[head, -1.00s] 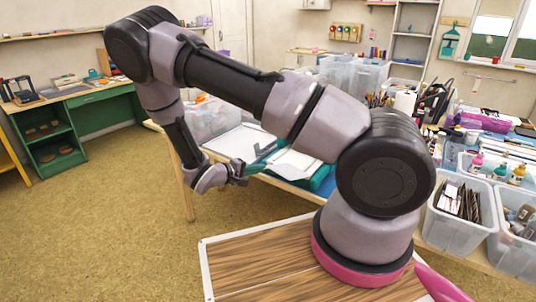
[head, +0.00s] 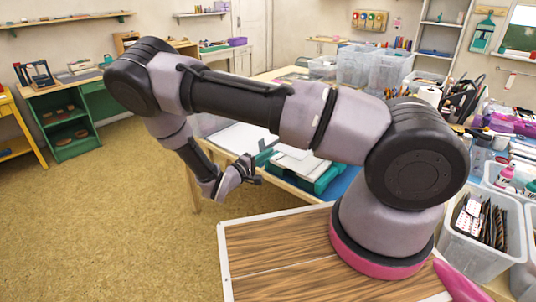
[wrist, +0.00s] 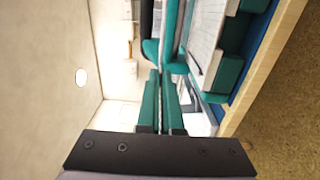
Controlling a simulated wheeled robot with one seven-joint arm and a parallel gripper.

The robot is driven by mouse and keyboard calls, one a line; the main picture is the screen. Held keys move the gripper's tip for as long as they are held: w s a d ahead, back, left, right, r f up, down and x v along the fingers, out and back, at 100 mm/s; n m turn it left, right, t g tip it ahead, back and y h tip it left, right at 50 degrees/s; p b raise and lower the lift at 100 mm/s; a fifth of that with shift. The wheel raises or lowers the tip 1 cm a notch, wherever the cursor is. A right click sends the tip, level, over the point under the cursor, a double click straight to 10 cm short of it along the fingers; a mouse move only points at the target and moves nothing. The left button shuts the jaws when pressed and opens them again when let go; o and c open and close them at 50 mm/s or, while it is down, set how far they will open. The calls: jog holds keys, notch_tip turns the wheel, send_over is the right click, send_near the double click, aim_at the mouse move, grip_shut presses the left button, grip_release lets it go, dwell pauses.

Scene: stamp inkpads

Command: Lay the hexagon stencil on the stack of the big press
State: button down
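My gripper (head: 252,170) hangs at the near edge of the work table, left of a teal press-like piece (head: 326,183) with white slabs on top. In the wrist view two narrow teal fingers (wrist: 161,78) lie almost together, with no object visible between them. Teal pieces with a white stack (wrist: 208,38) show in the wrist view, which is turned sideways, beyond and right of the fingers. Another white sheet (head: 240,138) lies farther back on the table. I cannot make out the hexagon stencil in either view, and cannot tell which press is the big one.
Clear bins (head: 388,70) stand at the back of the table. A bin of dark cards (head: 487,228) and bottles crowd the right side. A wooden-topped surface (head: 275,255) lies under my arm's base. The floor (head: 120,220) at left is open.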

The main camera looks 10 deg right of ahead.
jog(key=shift+f, duration=0.75)
jog(key=shift+f, duration=0.3)
jog(key=shift+w+d+f, duration=0.35)
jog(key=shift+d+f, duration=0.15)
jog(key=shift+f, duration=0.1)
jog(key=shift+w+d+f, duration=0.3)
jog(key=shift+d+f, duration=0.15)
jog(key=shift+f, duration=0.15)
jog(key=shift+f, duration=0.1)
jog(key=shift+w+d+f, duration=0.1)
jog(key=shift+d+f, duration=0.05)
jog(key=shift+f, duration=0.45)
